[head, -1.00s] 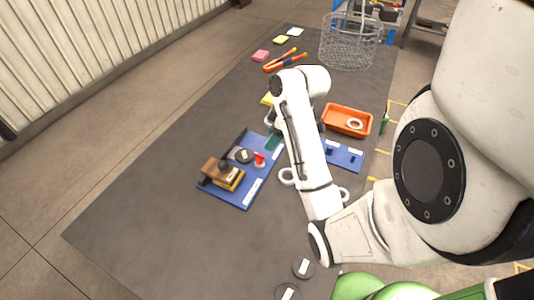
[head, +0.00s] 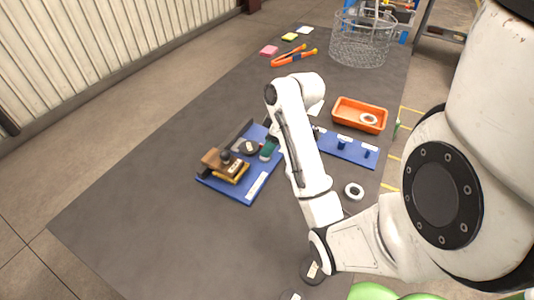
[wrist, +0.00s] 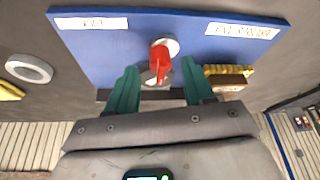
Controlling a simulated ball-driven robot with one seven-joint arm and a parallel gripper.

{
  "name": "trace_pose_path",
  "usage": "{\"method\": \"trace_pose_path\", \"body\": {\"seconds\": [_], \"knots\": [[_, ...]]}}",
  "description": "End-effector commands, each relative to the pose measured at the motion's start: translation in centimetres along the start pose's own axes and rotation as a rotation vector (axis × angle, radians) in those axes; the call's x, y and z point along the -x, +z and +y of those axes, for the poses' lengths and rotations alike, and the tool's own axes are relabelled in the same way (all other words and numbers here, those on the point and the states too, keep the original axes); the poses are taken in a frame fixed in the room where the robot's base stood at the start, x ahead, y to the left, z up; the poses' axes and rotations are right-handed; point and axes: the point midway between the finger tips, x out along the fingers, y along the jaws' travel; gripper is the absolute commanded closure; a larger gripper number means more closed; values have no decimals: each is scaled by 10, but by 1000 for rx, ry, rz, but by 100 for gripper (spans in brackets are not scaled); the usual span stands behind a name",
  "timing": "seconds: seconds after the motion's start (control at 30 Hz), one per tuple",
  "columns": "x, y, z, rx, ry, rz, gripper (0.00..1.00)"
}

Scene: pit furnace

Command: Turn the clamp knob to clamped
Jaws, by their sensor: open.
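The clamp knob (wrist: 161,62) is red with a pale round base and sits on a blue board (wrist: 140,60) in the wrist view. My gripper (wrist: 159,68) is open, with one teal finger on each side of the knob and a gap visible on both sides. The red handle runs roughly up and down in the picture. In the head view my gripper (head: 268,150) is over the right part of the blue board (head: 258,188) and hides the knob. The board has two white labels in the wrist view; their text is not readable.
A wooden block with a dark handle and yellow base (head: 225,165) stands on the board's left. A second blue board (head: 345,150), an orange tray (head: 360,115), a white ring (head: 354,191) and a wire basket (head: 362,40) are to the right and back. The table's front left is clear.

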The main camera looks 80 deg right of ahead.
Motion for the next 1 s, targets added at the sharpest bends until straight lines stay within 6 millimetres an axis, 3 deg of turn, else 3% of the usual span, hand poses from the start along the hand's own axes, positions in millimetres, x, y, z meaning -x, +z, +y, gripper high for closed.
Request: {"method": "trace_pose_path", "body": {"seconds": [0.13, 0.43, 1.0], "knots": [[-17, 0, -1, -1, -5, -3, 48], [-20, 0, -1, 0, -3, -2, 48], [-20, 0, -1, 0, -3, -2, 100]]}}
